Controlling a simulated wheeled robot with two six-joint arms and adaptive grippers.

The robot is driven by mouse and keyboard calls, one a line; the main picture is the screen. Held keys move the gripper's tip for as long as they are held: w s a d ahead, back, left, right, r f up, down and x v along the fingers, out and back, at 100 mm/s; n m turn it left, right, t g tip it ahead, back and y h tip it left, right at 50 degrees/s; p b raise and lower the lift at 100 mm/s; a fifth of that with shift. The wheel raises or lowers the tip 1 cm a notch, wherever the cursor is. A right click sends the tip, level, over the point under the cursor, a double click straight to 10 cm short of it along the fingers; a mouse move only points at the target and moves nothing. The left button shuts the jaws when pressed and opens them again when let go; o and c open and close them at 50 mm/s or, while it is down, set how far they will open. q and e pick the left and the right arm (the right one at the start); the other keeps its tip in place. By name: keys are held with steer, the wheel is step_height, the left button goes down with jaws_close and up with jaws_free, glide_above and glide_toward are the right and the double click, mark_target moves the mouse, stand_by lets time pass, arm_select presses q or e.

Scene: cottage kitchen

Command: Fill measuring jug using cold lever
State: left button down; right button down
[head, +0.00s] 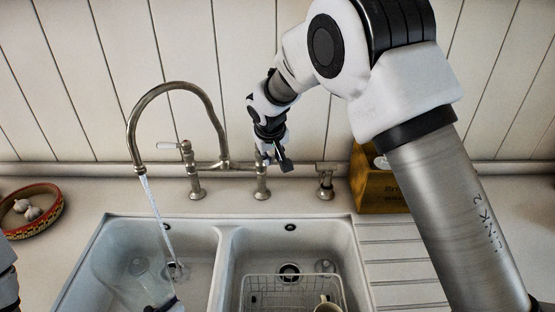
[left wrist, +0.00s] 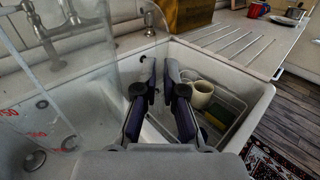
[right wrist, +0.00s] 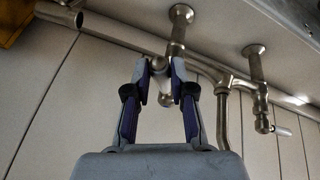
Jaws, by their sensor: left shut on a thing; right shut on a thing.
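The bridge tap's spout (head: 135,150) pours a stream of water (head: 157,215) down into the left basin. My right gripper (right wrist: 160,75) is shut on the cold lever (right wrist: 166,99) at the right side of the tap; in the head view its hand mostly hides the lever. The clear measuring jug (left wrist: 45,110) with red markings fills the left of the left wrist view. My left gripper (left wrist: 160,82) is shut on the jug at its right side. In the head view only this gripper's tips (head: 165,304) show at the bottom edge. The water level in the jug cannot be told.
The left lever (head: 167,145) has a white handle. The right basin holds a wire rack (head: 262,287) with a cream mug (head: 327,304). A wooden box (head: 372,190) stands behind the ribbed drainboard (head: 400,262). A bowl of garlic (head: 50,218) sits at the left.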

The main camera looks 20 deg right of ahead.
steer(key=shift+a+m+h+b, duration=0.3)
steer(key=shift+a+m+b, duration=0.2)
steer(key=shift+m, duration=0.3)
steer(key=c, duration=1)
jaws_free()
steer(key=shift+d, duration=0.1)
steer(key=v, duration=1.2)
steer(key=shift+w, duration=0.1)
